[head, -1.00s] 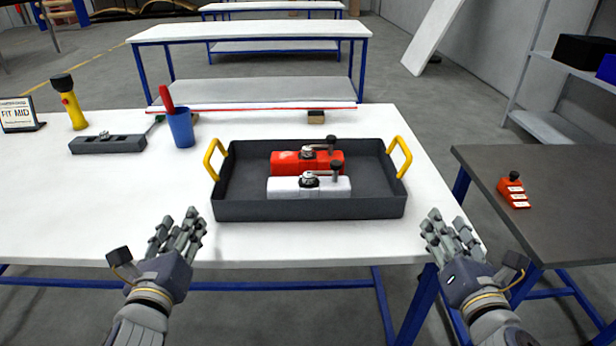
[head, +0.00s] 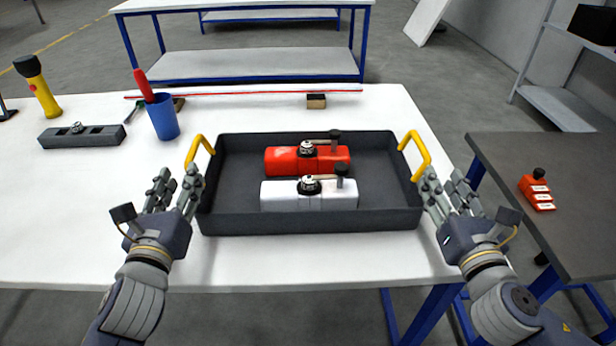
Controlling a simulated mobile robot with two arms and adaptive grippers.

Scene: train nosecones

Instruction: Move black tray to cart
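The black tray (head: 310,222) lies on the white table, with a yellow handle at each short end. A red block (head: 285,160) and a white block (head: 330,195), each with a dark knob and lever on top, sit inside it. My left gripper (head: 176,190) is open just beside the tray's left end, below the left handle (head: 199,150). My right gripper (head: 450,190) is open beside the right end, close to the right handle (head: 417,155). Neither looks closed on a handle; whether the fingers touch the tray I cannot tell. No cart can be clearly made out.
A dark grey table (head: 560,190) with an orange device (head: 537,193) stands to the right. The front left is clear.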

